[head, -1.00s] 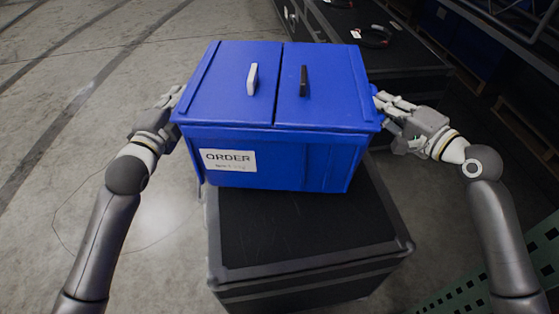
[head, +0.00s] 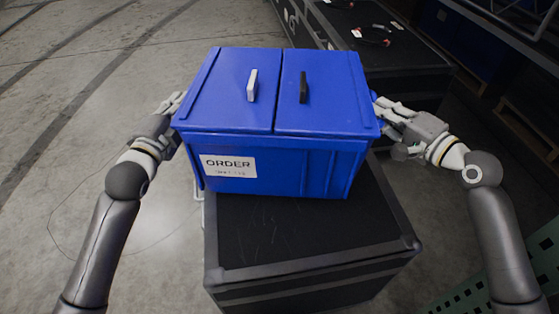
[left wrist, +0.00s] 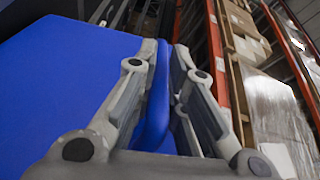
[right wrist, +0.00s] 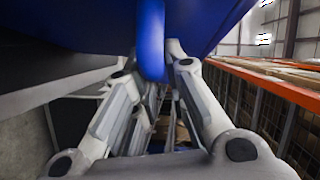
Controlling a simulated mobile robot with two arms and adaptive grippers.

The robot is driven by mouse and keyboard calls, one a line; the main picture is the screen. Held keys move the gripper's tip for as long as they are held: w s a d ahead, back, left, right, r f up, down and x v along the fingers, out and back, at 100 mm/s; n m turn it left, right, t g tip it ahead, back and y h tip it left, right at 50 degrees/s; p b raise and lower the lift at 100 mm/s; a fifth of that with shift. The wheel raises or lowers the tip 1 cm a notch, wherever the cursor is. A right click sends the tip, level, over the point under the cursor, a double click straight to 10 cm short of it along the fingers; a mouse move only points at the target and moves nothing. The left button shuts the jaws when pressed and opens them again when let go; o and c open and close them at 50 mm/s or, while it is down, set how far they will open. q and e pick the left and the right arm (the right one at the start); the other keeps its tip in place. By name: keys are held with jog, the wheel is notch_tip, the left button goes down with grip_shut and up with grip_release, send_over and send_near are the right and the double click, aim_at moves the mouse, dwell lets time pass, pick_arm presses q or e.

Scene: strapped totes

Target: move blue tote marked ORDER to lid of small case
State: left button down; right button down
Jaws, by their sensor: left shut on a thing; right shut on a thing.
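The blue tote (head: 270,160) has a white label reading ORDER on its front and a two-part lid with one white and one black handle. My left gripper (head: 178,108) is shut on the tote's left side; the left wrist view shows the fingers around a blue grip (left wrist: 155,105). My right gripper (head: 380,108) is shut on the right side, around another blue grip (right wrist: 150,40). The tote is level, over the back part of a black case (head: 300,240). The tote hides the case's far part, and I cannot tell whether they touch.
A second black case (head: 425,68) stands behind and to the right, with cable-like items (head: 372,36) on top. A green perforated panel (head: 480,295) is at the lower right. Open concrete floor (head: 60,130) lies to the left.

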pick_arm(q)
jog(key=shift+a+f+b, duration=0.1)
jog(key=shift+f+b, duration=0.4)
jog(key=shift+b, duration=0.05)
pick_arm(e)
jog(key=shift+w+d+f, duration=0.1)
jog(key=shift+d+f, duration=0.05)
jog(key=shift+f, duration=0.35)
pick_arm(q)
jog(key=c, duration=1.9)
grip_release()
jog(key=shift+f, duration=0.2)
pick_arm(e)
jog(key=c, duration=1.9)
grip_release()
jog(key=shift+f, duration=0.2)
pick_arm(q)
jog(key=o, duration=0.4)
jog(key=shift+s+r, duration=0.1)
pick_arm(e)
jog(key=o, duration=0.4)
jog(key=shift+r, duration=0.15)
pick_arm(q)
jog(key=o, duration=0.8)
pick_arm(e)
jog(key=shift+o, duration=0.2)
